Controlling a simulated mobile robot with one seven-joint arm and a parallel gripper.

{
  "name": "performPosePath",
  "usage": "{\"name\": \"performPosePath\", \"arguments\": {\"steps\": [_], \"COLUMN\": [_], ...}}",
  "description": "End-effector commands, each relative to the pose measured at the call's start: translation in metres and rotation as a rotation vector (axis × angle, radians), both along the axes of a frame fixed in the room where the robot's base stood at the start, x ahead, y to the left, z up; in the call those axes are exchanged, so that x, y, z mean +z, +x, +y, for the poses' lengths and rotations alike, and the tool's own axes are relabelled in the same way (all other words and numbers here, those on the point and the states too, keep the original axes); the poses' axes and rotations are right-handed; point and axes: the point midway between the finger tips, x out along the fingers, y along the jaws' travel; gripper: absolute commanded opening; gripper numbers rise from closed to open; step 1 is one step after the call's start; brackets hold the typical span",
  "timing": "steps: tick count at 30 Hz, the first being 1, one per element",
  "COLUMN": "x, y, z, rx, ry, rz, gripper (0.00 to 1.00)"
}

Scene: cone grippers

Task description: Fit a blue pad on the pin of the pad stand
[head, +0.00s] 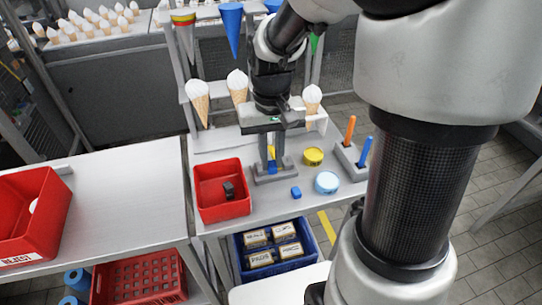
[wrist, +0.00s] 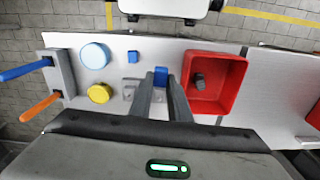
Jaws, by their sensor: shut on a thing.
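My gripper (head: 272,166) points down over the worktable, shut on a blue pad (head: 272,168). The held pad also shows between the fingertips in the wrist view (wrist: 161,76). The grey pad stand (head: 289,174) is right at the fingertips in the head view, and part of it shows beside the fingers in the wrist view (wrist: 130,93). The fingers hide much of it. I cannot tell whether the held pad touches the stand or sits on its pin. A second blue pad (head: 296,192) lies loose on the table in front of the stand.
A red bin (head: 207,213) with a dark object (head: 229,190) stands left of the stand. To the right are a yellow round tin (head: 313,156), a light blue round tin (head: 327,182) and a grey holder (head: 350,167) with orange and blue sticks. Cones hang on the rack behind.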

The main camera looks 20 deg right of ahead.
Motion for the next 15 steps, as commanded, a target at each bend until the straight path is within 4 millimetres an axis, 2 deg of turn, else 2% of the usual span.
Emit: {"name": "performPosePath", "arguments": {"steps": [15], "x": [0.022], "y": [0.000], "z": [0.000], "rx": [0.000], "ry": [0.000], "rz": [0.000], "gripper": [0.00]}}
